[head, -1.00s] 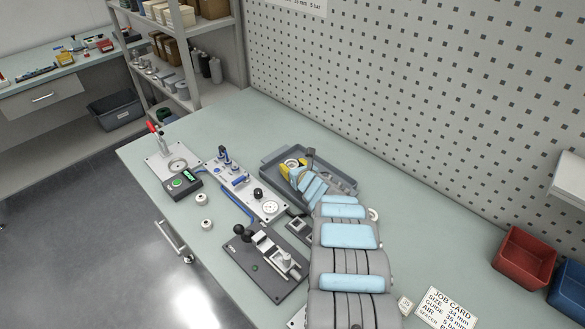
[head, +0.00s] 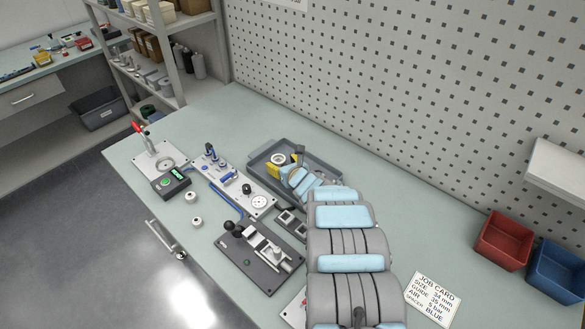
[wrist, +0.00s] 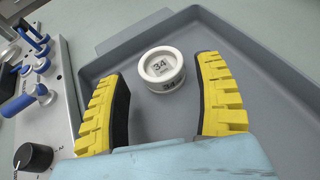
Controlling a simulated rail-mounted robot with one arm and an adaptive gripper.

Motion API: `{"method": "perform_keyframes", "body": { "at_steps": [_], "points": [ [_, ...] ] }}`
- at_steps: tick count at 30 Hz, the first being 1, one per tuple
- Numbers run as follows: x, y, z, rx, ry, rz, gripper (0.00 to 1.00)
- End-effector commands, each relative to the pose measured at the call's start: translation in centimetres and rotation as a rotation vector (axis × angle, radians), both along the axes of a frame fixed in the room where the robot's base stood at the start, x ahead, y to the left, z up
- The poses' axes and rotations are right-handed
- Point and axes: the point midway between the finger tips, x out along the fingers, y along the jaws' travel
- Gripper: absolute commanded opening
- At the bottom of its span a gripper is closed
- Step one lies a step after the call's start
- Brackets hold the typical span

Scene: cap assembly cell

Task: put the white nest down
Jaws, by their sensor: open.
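The white nest (wrist: 162,66) is a short white ring marked 34. It sits upright on the floor of the grey tray (wrist: 255,56), near one wall in the wrist view. In the head view the nest (head: 278,158) shows at the tray's left end. My gripper (wrist: 165,84) is open, its yellow-padded fingers on either side of the nest with a clear gap to each. The nest lies toward the fingertips, not touched by them. In the head view my wrist hides part of the tray (head: 253,160).
A plate with blue clamps and a black knob (wrist: 34,157) stands left of the tray. Two small white rings (head: 191,196) (head: 196,222) lie on the bench front. A dark fixture (head: 262,255) is near my arm. The pegboard wall rises behind.

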Motion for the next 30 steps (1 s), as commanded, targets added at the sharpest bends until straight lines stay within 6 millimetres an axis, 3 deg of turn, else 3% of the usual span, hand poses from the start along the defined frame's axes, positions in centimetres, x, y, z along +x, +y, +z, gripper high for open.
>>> {"method": "perform_keyframes", "body": {
  "at_steps": [10, 30],
  "points": [
    [-3.0, -1.3, 1.5, -0.002, 0.004, -0.003, 0.69],
    [-6.6, -3.0, 3.2, -0.002, 0.0, -0.004, 0.69]
  ]
}}
